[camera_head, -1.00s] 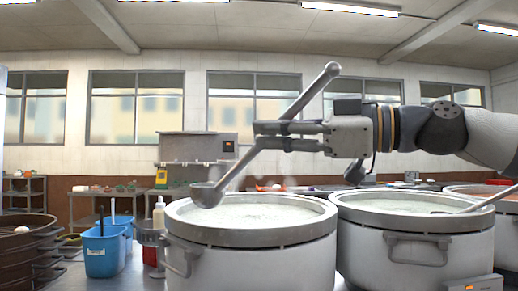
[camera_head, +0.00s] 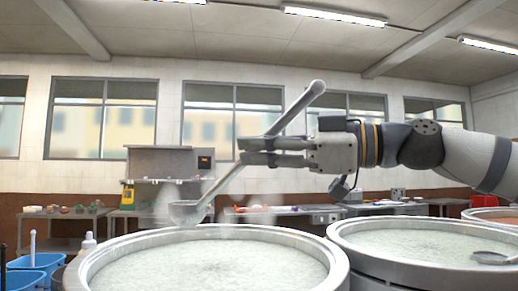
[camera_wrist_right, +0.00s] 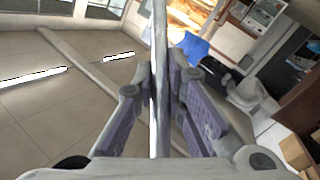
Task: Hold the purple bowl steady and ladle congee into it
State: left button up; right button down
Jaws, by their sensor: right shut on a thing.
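My right gripper (camera_head: 262,152) is shut on the handle of a grey ladle (camera_head: 186,213). The ladle is tilted, its handle end up to the right and its bowl down to the left. In the head view the ladle's bowl shows just above the far left rim of the near stockpot (camera_head: 95,257), which is full of pale congee (camera_head: 215,268). In the right wrist view the handle (camera_wrist_right: 160,80) runs between the two fingers (camera_wrist_right: 152,95). I see no purple bowl, and my left gripper is not in view.
A second stockpot (camera_head: 337,236) of congee stands at the right, with another ladle (camera_head: 494,257) in it. Blue buckets (camera_head: 40,262) and a bottle (camera_head: 88,242) are at the lower left. Work tables (camera_head: 70,213) line the back wall.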

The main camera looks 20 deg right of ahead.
aim_at(223, 177)
jog(key=shift+w, duration=0.2)
jog(key=w+a+g+h, duration=0.1)
jog(key=w, duration=0.1)
jog(key=w+a+m+g+h, duration=0.1)
jog(key=w, duration=0.1)
jog(key=w+a+m+g+h, duration=0.1)
jog(key=w, duration=0.1)
jog(key=shift+w+a+f+g+h, duration=0.1)
jog(key=shift+a+f+g+h, duration=0.2)
jog(key=shift+a+f+g, duration=0.1)
jog(key=shift+w, duration=0.15)
jog(key=shift+f, duration=0.4)
jog(key=shift+s+d+f, duration=0.1)
jog(key=shift+s+f, duration=0.1)
jog(key=shift+f, duration=1.1)
jog(key=shift+s+d+f, duration=0.1)
jog(key=shift+s+f, duration=0.1)
jog(key=shift+f, duration=1.1)
jog(key=s+d+f+n+t+y, duration=0.1)
jog(key=s+d+f+t+y, duration=0.1)
jog(key=s+f, duration=0.4)
jog(key=shift+s+d+t, duration=0.5)
jog(key=shift+s+d, duration=0.25)
jog(key=shift+d, duration=0.3)
